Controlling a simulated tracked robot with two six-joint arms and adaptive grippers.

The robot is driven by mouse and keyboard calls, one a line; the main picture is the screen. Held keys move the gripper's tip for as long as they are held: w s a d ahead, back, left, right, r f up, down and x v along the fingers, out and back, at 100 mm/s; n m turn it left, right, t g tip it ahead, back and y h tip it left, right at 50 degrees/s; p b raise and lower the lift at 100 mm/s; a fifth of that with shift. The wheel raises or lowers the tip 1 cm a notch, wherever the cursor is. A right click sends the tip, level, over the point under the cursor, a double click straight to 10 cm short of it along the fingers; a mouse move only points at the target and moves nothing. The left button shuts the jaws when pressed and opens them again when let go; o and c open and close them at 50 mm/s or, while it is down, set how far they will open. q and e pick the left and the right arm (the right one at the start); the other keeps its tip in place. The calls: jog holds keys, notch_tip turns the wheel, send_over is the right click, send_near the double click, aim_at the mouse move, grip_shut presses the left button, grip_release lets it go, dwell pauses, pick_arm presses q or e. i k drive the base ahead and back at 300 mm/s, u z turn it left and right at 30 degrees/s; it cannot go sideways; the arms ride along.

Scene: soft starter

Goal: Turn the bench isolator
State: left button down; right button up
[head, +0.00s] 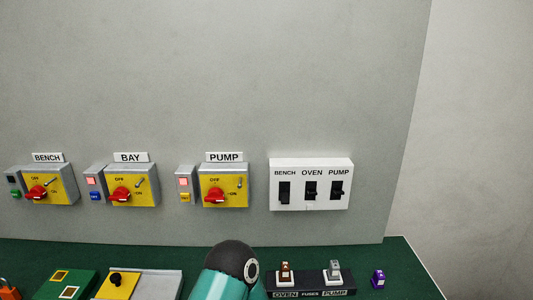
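The bench isolator (64,190) is a grey box with a yellow face on the wall at the far left, under a BENCH label (48,157). Its red rotary handle (36,192) sits at lower left of the face, between OFF and ON marks. I cannot tell its exact setting. A small silver lever (52,184) is at its upper right. The side box has a dark window (12,180) and a green tag (15,195). Neither of my grippers is in view; a teal and black part of my arm shows at bottom centre.
Similar BAY (148,191) and PUMP (239,192) isolators stand to the right, their windows lit pinkish. A white panel (342,198) holds three black switches. The green bench (408,262) carries a fuse holder (349,283), a purple fuse (378,279), an orange padlock (8,290) and boxes.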

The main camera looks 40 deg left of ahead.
aim_at(38, 192)
jog(key=z, duration=0.8)
jog(key=i, duration=0.15)
jog(key=u, duration=3.35)
jog(key=k, duration=0.55)
jog(key=u, duration=0.3)
jog(key=i, duration=0.55)
jog(key=z, duration=0.2)
